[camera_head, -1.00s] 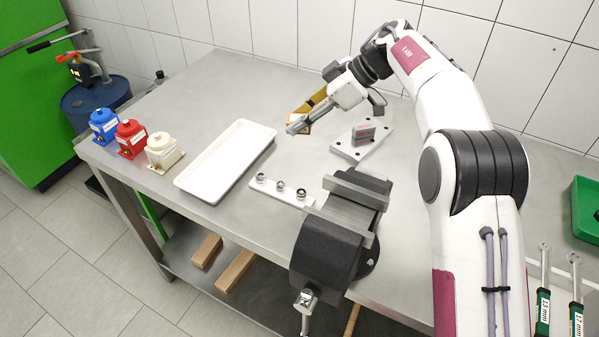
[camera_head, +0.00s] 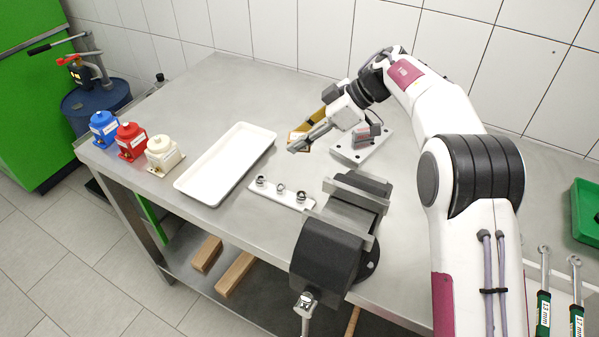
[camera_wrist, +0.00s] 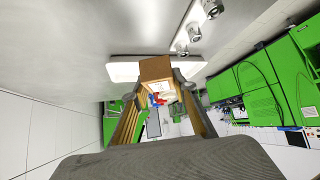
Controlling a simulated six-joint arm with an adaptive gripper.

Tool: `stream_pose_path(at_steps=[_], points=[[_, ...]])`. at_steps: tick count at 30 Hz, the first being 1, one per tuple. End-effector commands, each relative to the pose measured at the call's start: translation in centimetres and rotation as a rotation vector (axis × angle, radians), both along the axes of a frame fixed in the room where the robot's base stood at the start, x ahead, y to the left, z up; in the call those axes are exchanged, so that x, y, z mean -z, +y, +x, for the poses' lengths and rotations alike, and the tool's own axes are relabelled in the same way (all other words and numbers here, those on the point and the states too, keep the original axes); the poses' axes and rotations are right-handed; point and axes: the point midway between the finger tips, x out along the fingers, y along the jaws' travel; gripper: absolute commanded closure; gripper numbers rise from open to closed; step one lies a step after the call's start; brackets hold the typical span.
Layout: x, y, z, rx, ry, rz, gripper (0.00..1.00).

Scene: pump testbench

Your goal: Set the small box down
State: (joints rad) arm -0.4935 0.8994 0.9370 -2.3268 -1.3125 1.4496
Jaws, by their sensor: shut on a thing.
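The small box is brown with a pale face; in the wrist view the box (camera_wrist: 156,68) sits between my two fingertips. In the head view my gripper (camera_head: 298,143) is over the table, right of the white tray, and its fingers hide most of the box. My gripper is shut on the box. The fingers tilt down to the left. I cannot tell whether the box touches the table top.
A white tray (camera_head: 186,184) lies left of the gripper. A white strip with three metal fittings (camera_head: 281,188) is in front. A vise (camera_head: 330,245) stands nearer. A grey plate (camera_head: 352,156) with a small device is just right. Blue, red and cream pots (camera_head: 162,152) stand far left.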

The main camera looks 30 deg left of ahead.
Motion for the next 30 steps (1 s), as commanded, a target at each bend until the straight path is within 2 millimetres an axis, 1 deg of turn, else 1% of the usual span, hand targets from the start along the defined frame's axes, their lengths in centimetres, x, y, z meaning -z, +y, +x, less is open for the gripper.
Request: stream_pose_path(at_steps=[9,12,15,26,30], points=[[3.5,0.0,-0.1,0.001,0.004,0.0,0.94],[4.3,0.0,0.0,0.0,0.001,-0.001,0.94],[4.7,0.0,0.0,0.0,0.0,0.0,0.94],[4.9,0.0,0.0,0.0,0.001,-0.001,0.94],[6.0,0.0,-0.1,0.0,0.004,-0.003,0.94]])
